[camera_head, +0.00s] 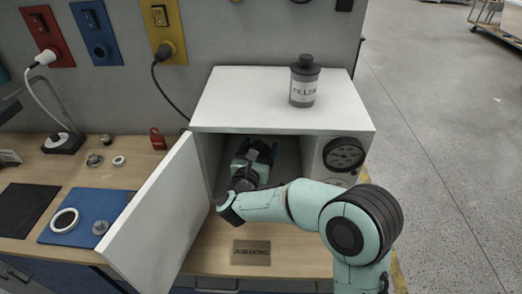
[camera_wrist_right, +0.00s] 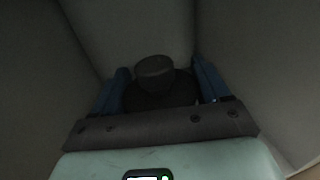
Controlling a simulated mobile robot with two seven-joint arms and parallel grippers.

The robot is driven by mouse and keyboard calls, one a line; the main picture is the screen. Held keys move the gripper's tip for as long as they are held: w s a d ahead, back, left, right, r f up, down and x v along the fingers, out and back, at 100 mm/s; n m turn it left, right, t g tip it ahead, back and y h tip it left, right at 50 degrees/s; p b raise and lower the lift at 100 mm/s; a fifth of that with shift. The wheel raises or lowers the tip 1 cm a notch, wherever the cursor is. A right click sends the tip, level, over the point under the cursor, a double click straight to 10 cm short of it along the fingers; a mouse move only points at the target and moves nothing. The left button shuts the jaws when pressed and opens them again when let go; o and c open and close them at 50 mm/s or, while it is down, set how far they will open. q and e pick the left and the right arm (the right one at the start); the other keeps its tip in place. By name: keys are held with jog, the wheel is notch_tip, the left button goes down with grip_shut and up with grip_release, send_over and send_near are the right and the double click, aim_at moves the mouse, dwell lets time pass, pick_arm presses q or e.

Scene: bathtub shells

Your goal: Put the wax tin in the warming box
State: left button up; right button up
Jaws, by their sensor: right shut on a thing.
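The warming box (camera_head: 355,112) is a white cabinet with a dial on its front; its door (camera_head: 160,215) stands wide open to the left. My right arm reaches in through the opening, and my right gripper (camera_head: 262,152) is inside the box. In the right wrist view its blue fingers (camera_wrist_right: 160,88) are shut around a dark tin with a round lid (camera_wrist_right: 154,68), which I take to be the wax tin. Its label does not show, and its base is hidden, so I cannot tell whether it touches the floor. My left gripper is not in view.
A grey filler canister (camera_head: 303,85) stands on top of the box. The open door and box walls are close around my right arm. Left on the bench are a blue mat (camera_head: 85,205) with a ring, a black mat (camera_head: 25,208) and a red padlock (camera_head: 157,139).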

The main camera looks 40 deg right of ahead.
jog(key=shift+w+d+r, duration=0.1)
jog(key=shift+w+d, duration=0.1)
jog(key=shift+d, duration=0.1)
jog(key=shift+w+d, duration=0.25)
jog(key=shift+d, duration=0.25)
notch_tip(320, 180, down, 3)
jog(key=shift+a+r+p, duration=0.1)
jog(key=shift+p, duration=0.35)
jog(key=shift+w+f, duration=0.1)
jog(key=shift+f, duration=0.3)
jog(key=shift+f, duration=0.15)
jog(key=o, duration=1.8)
